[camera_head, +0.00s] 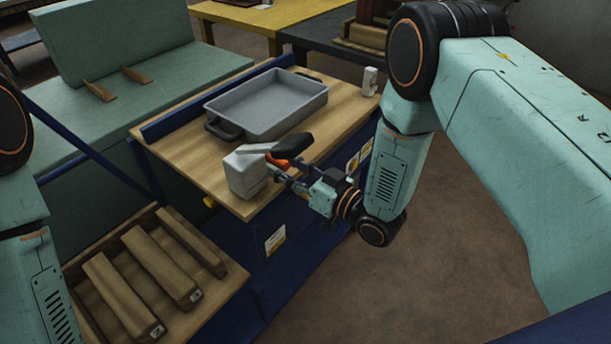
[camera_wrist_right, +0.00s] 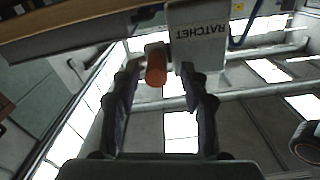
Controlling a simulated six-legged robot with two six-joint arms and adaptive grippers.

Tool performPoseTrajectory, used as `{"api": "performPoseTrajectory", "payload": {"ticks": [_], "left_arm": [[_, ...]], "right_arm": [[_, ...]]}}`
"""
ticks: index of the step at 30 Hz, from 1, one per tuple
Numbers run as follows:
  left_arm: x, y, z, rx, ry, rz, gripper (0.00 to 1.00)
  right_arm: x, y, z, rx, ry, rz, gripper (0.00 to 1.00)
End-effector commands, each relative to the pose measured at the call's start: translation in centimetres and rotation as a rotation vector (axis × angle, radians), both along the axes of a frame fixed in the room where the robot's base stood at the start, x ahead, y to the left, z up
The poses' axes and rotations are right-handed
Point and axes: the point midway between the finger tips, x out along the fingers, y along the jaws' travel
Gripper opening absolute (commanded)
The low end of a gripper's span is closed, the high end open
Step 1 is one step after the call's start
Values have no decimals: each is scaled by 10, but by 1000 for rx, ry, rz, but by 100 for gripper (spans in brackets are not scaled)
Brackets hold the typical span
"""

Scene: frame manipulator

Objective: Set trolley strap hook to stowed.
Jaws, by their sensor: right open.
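A pale grey ratchet box (camera_head: 246,175) sits at the near corner of the trolley top (camera_head: 180,140). In the right wrist view the box (camera_wrist_right: 211,32) reads "RATCHET". A short orange-ended piece (camera_wrist_right: 156,68), apparently the strap hook's grip, projects beside it. The orange end (camera_head: 280,155) also shows in the head view, partly covered by a dark finger. My right gripper (camera_head: 285,162) is open beside the box. In the wrist view my right gripper (camera_wrist_right: 158,76) has a finger on each side of the orange end, with visible gaps. My left gripper is out of view.
A grey tray (camera_head: 272,118) lies on the trolley top behind the box. A small white fitting (camera_head: 370,82) stands at the far right corner. Wooden blocks (camera_head: 123,292) lie in a rack at lower left. The floor (camera_head: 420,270) at right is clear.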

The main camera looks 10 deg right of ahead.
Motion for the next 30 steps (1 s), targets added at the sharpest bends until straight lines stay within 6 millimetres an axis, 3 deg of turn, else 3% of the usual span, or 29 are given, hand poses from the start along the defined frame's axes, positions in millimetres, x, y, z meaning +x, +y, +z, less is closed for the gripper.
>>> {"api": "performPoseTrajectory", "payload": {"ticks": [15,21,30], "left_arm": [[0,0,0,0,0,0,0],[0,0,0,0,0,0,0],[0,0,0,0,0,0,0]], "right_arm": [[-72,-58,0,4,3,-5,45],[-85,-67,-1,2,3,-2,45],[-88,-69,0,2,1,1,45]]}}
